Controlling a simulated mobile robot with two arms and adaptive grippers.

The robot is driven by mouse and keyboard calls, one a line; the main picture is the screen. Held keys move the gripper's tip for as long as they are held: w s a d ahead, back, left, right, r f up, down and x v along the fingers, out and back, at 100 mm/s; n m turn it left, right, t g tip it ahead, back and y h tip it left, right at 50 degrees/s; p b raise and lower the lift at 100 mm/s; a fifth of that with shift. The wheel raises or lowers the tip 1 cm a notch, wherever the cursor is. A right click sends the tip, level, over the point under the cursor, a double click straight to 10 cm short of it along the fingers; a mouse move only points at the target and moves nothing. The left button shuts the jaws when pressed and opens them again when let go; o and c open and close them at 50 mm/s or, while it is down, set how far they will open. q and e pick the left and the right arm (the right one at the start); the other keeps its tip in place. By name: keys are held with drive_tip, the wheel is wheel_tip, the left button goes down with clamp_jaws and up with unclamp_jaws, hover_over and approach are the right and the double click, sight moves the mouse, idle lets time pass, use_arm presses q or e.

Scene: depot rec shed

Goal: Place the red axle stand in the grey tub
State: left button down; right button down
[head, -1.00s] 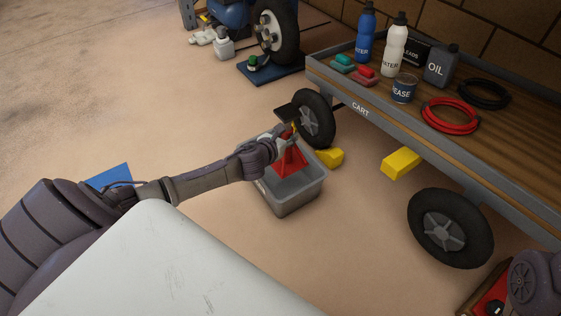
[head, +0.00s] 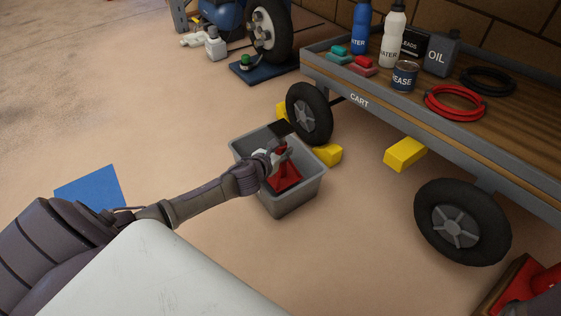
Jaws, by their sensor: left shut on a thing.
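The red axle stand (head: 286,178) is inside the grey tub (head: 291,205), low between its walls. Its top is partly hidden by my gripper. My left gripper (head: 276,158) reaches down into the tub from the left and is shut on the stand's upper part. I cannot tell whether the stand's feet touch the tub floor. The tub stands on the floor beside the cart's near left wheel.
The cart (head: 400,120) stands right of the tub, its wheel (head: 309,114) close behind it. Yellow chocks (head: 405,153) lie on the floor. A red object (head: 515,285) is at lower right. A blue sheet (head: 90,190) lies left. Floor in front is clear.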

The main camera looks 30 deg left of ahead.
use_arm(q)
wheel_tip(320, 180, down, 4)
drive_tip(key=b, duration=0.2)
drive_tip(key=shift+r+b, duration=0.2)
drive_tip(key=shift+b, duration=0.1)
drive_tip(key=shift+r, duration=0.2)
drive_tip(key=shift+f, duration=0.1)
drive_tip(key=c, duration=1.1)
unclamp_jaws()
drive_tip(key=shift+f, duration=0.2)
drive_tip(key=o, duration=0.4)
drive_tip(key=shift+r, duration=0.1)
